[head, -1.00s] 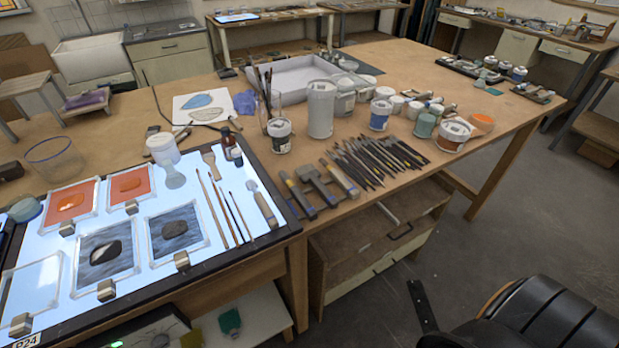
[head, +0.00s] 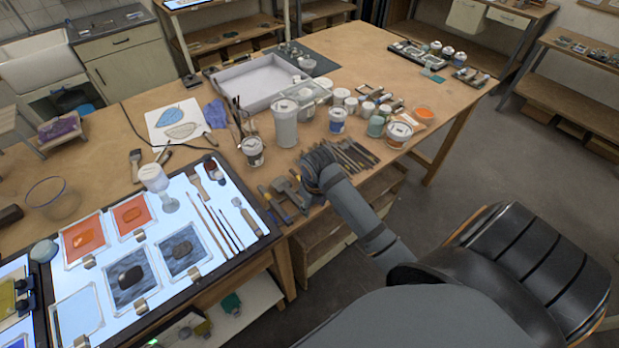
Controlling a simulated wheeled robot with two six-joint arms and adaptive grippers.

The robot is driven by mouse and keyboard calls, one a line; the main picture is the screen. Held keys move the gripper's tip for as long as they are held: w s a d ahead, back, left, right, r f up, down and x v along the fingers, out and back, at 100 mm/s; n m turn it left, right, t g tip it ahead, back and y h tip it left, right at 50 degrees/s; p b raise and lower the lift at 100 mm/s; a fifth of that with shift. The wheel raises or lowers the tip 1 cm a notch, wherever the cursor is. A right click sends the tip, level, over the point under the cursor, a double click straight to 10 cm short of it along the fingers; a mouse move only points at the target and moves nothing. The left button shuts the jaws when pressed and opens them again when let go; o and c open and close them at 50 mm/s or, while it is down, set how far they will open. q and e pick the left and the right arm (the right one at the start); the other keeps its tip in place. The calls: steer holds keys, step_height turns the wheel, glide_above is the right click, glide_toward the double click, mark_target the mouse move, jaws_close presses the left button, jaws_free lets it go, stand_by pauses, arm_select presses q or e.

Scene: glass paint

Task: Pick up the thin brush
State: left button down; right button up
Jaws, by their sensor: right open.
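Three slender brushes lie side by side on the lit panel (head: 130,185): a longer pale one (head: 207,222) and two thinner, darker ones (head: 221,229) to its right. I cannot tell which is meant by the thin brush. A wide flat brush (head: 197,182) lies above them and a wooden-handled tool (head: 246,217) to their right. My right gripper (head: 311,172) is over the wooden table, near the scrapers and dark tools, well to the right of the brushes. It is open and looks empty, its fingers partly hidden. My left gripper is out of view.
Scrapers (head: 285,191) and a row of dark tools (head: 352,155) lie close around my right gripper. Jars, including a tall white one (head: 285,124), stand behind. A clear cup (head: 154,177) and framed glass pieces (head: 131,276) sit on the lit panel.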

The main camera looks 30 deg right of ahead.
steer(key=w+d+r+g, duration=0.1)
steer(key=w+d+r, duration=0.4)
steer(key=w+r, duration=0.3)
steer(key=shift+y, duration=0.3)
steer(key=f+b, duration=0.4)
steer(key=f, duration=0.1)
steer(key=shift+a+b, duration=0.25)
steer(key=shift+b, duration=0.05)
steer(key=shift+w+f+b, duration=0.15)
steer(key=shift+f+b, duration=0.35)
steer(key=shift+a+f+b, duration=0.1)
steer(key=shift+f+b, duration=0.7)
steer(key=shift+b, duration=0.05)
step_height(320, 180, down, 3)
steer(key=shift+r+p, duration=0.2)
steer(key=shift+p, duration=0.6)
steer(key=shift+f, duration=0.15)
jaws_close()
